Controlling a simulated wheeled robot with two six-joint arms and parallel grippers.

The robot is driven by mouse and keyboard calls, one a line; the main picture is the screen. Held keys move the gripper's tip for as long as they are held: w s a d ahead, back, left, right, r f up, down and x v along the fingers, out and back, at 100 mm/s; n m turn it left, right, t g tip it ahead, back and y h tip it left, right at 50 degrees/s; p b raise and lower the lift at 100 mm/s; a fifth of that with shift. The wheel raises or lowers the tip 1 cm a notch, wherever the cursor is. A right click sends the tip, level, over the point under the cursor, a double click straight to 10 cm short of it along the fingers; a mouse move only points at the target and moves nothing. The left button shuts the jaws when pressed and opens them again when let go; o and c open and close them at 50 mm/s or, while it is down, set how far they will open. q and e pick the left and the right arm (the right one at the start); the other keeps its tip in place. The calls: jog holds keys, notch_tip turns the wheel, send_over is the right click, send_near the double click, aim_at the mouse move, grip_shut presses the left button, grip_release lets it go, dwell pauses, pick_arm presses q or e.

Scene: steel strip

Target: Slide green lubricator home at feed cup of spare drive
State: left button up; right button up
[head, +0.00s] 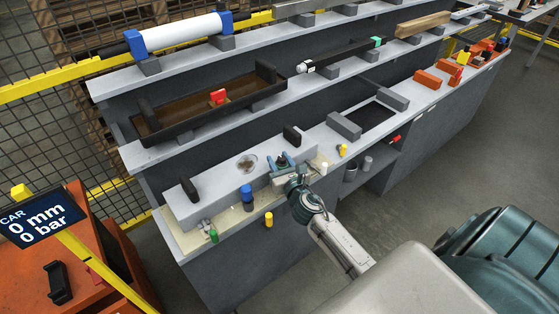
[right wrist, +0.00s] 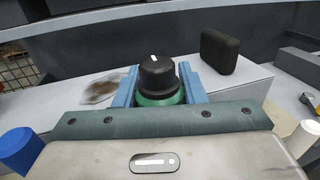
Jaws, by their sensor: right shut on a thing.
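My right gripper (head: 282,163) is over the front of a long pale grey block (head: 213,187), which may be the spare drive. In the right wrist view its blue fingers (right wrist: 158,88) are shut on the green lubricator (right wrist: 158,99), which has a black knob cap with a white mark and stands about upright. I cannot tell whether the lubricator touches the block. The feed cup is not distinguishable; the gripper and lubricator hide what is beneath. My left gripper is not in view.
Black upright handles (head: 189,189) (head: 292,135) stand on the block, with a brown stain (head: 247,163) between them. A blue cylinder (head: 247,196), a yellow one (head: 269,219) and a small green piece (head: 213,235) are along the front. A white cylinder (right wrist: 303,138) stands right of the gripper.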

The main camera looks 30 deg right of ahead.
aim_at(280, 169)
jog(key=shift+f+b, duration=1.55)
jog(key=shift+f, duration=0.15)
jog(key=shift+r, duration=0.15)
jog(key=shift+r+p, duration=1.25)
jog(key=shift+p, duration=0.25)
dwell(0.8)
jog(key=shift+f+b, duration=1.05)
jog(key=shift+f, duration=0.35)
jog(key=o, duration=1.1)
jog(key=shift+s, duration=0.1)
